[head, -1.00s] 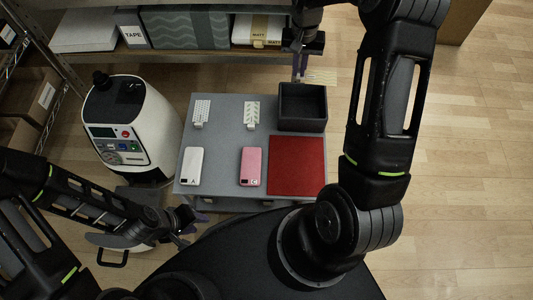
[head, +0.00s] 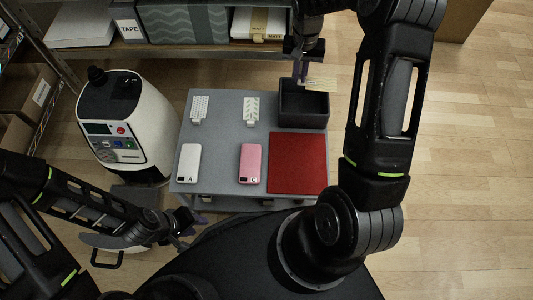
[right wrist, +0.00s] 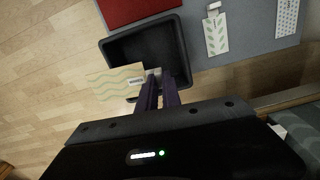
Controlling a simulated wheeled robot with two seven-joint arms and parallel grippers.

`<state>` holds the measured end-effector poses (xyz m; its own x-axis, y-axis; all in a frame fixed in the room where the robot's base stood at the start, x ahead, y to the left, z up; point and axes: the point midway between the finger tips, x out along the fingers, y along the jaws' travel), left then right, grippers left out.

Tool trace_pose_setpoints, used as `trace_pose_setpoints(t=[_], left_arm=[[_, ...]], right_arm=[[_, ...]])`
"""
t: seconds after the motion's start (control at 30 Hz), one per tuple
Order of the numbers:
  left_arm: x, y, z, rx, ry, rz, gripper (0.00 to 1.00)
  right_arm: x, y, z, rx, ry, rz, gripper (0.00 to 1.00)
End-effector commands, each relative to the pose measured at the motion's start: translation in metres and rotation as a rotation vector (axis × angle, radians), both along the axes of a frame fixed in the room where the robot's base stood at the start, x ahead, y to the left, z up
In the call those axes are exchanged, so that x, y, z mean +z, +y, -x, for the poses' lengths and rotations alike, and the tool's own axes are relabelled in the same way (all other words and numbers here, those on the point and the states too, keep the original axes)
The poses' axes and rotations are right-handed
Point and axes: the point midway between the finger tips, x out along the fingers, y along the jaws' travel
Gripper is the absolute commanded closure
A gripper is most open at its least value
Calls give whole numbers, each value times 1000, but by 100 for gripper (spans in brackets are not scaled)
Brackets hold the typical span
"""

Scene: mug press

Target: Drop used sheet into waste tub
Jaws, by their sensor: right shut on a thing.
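The used sheet (head: 320,83), pale yellow with wavy lines, is pinched in my right gripper (head: 300,79) at the tub's far edge. In the right wrist view the sheet (right wrist: 115,84) sticks out to the left of the purple fingers (right wrist: 157,88), partly overlapping the tub's rim. The black waste tub (head: 303,120) stands at the table's back right corner; its visible inside looks empty. In the right wrist view the tub (right wrist: 110,50) lies just beyond the fingertips. My left gripper (head: 190,231) is empty and looks open, beside the table's front left corner.
The grey table (head: 222,150) bears a red mat (head: 297,162), a white case (head: 189,164), a pink case (head: 250,164) and two patterned sheets (head: 199,108) (head: 250,110) in clips. A white-and-black machine (head: 125,130) stands left. Shelves (head: 200,51) run behind.

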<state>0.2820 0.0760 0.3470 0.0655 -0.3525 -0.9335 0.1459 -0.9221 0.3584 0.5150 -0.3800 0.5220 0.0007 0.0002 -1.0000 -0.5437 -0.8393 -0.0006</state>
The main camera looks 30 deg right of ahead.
Motion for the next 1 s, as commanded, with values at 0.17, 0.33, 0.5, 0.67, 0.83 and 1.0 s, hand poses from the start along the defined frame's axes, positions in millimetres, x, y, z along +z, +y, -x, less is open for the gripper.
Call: trace_pose_setpoints(t=[0.17,0.33,0.5,0.67,0.83,1.0], left_arm=[[-7,1,-1,3,-2,-1,64],[-6,1,-1,3,-2,-1,64],[-6,1,-1,3,-2,-1,64],[-6,1,-1,3,-2,-1,64],[-6,1,-1,3,-2,-1,64],[-5,1,-1,3,-2,-1,64]], right_arm=[[-9,0,0,0,0,0,100],[-8,0,0,0,0,0,100],[-8,0,0,0,0,0,84],[-8,0,0,0,0,0,71],[-8,0,0,0,0,0,66],[-7,0,0,0,0,0,66]])
